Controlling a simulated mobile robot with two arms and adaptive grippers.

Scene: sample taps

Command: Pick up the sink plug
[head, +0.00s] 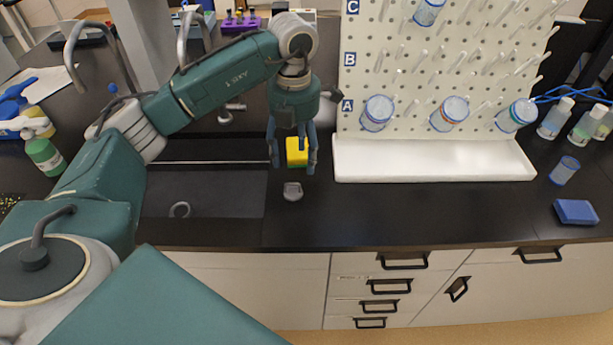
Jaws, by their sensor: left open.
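The sink plug (292,191) is a small grey piece lying on the black counter, just right of the sink (213,190). My left gripper (293,168) points down a little behind and above the plug in the picture. Its fingers are spread and the plug is apart from them. A yellow sponge-like block (297,152) shows between the fingers, with its upper part hidden; I cannot tell whether they touch it. My right gripper is out of view.
A blue box (576,212) and bottles stand far right. A green bottle (45,156) stands left. The front counter between plug and blue box is clear.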

